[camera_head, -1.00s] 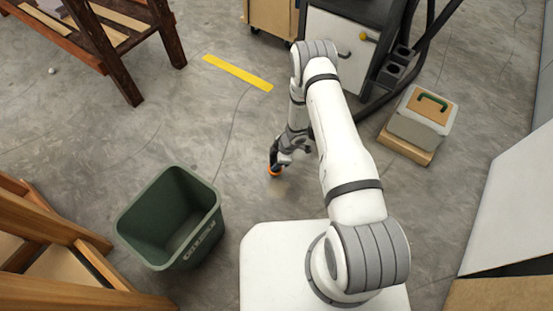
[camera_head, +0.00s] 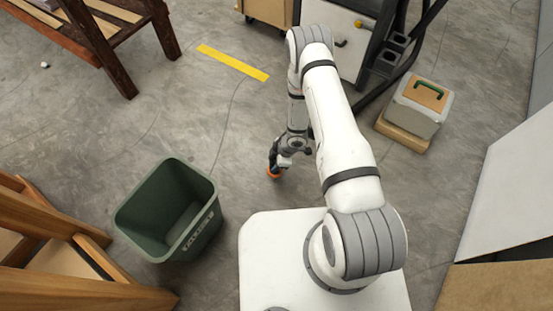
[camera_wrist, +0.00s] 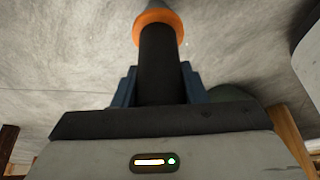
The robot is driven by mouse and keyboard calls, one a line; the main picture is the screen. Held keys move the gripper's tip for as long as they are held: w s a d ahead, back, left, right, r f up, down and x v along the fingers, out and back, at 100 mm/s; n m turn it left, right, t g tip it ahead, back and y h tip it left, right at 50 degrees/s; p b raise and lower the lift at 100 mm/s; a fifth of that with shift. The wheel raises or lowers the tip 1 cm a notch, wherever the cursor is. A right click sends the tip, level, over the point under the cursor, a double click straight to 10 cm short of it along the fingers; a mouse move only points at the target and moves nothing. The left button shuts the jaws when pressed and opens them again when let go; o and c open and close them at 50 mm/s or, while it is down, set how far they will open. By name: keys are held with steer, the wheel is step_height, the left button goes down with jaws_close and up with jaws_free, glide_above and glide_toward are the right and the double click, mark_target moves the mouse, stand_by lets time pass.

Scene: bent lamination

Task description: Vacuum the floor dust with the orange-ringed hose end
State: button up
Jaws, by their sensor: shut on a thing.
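My gripper (camera_head: 283,158) is low over the floor in front of my base, shut on the black hose end. In the wrist view the gripper (camera_wrist: 159,78) has its blue fingers on both sides of the black hose (camera_wrist: 158,58). The orange ring (camera_wrist: 158,27) sits beyond the fingers, with a grey tip (camera_wrist: 154,4) past it. In the head view the orange ring (camera_head: 274,175) is at or just above the floor; I cannot tell if the tip touches. I cannot make out a clear dust patch now.
A green bin (camera_head: 205,225) stands left of the gripper. A toolbox (camera_head: 417,108) on a wooden block is at right. A grey-white cabinet (camera_head: 335,50) with black hoses stands behind the arm. Yellow tape (camera_head: 233,63) marks the floor. Bare floor lies between bin and gripper.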

steer(key=shift+s, duration=0.5)
steer(key=shift+r+p, duration=2.4)
steer(key=shift+r, duration=0.8)
steer(key=shift+w+r, duration=0.1)
